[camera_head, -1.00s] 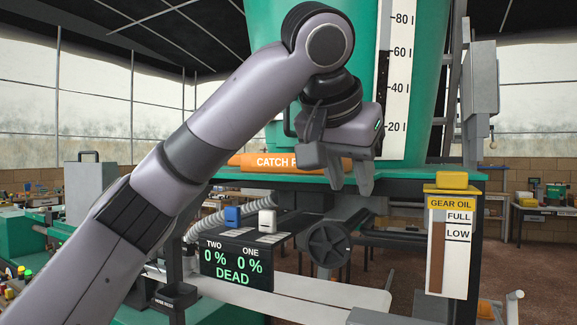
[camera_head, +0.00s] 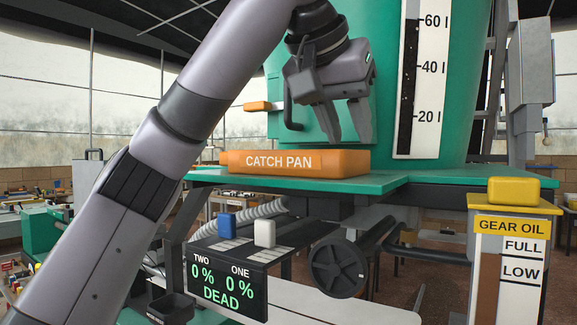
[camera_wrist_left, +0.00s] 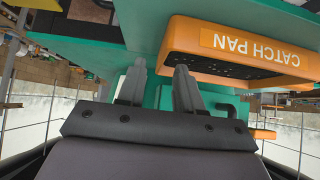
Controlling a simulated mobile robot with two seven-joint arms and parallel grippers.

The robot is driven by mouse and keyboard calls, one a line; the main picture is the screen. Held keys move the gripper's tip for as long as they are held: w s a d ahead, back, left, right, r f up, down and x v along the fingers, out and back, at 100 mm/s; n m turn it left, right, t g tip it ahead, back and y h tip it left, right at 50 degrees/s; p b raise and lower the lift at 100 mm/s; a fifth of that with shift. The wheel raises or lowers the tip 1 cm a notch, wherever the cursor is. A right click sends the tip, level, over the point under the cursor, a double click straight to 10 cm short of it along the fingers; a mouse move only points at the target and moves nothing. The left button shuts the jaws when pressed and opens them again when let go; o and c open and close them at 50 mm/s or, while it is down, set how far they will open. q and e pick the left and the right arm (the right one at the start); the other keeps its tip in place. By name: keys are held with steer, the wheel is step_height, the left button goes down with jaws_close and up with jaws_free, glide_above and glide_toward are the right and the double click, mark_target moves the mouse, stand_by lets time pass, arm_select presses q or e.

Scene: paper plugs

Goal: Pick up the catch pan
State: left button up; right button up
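The catch pan (camera_head: 297,163) is a long orange box labelled "CATCH PAN". It lies on a green shelf (camera_head: 425,180) in front of the big green tank. My left gripper (camera_head: 349,137) points down above the right end of the pan in the head view, with two grey fingers apart and nothing between them. In the left wrist view the pan (camera_wrist_left: 235,52) shows at the upper right, to the side of the open fingers (camera_wrist_left: 161,66) and apart from them. My right gripper is in neither view.
The green tank (camera_head: 300,110) rises behind the pan, with a small orange handle (camera_head: 263,106) at its left. A gear oil gauge (camera_head: 511,245) stands at the right. Below the shelf are a black wheel (camera_head: 338,268) and a display (camera_head: 226,277) reading "DEAD".

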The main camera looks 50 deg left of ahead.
arm_select(q)
steer(key=shift+w+r+x, duration=0.1)
steer(key=shift+r+x, duration=0.05)
steer(key=shift+x, duration=1.2)
steer(key=shift+w+r+x, duration=0.15)
steer(key=shift+x, duration=1.2)
steer(key=shift+a, duration=0.2)
jaws_close()
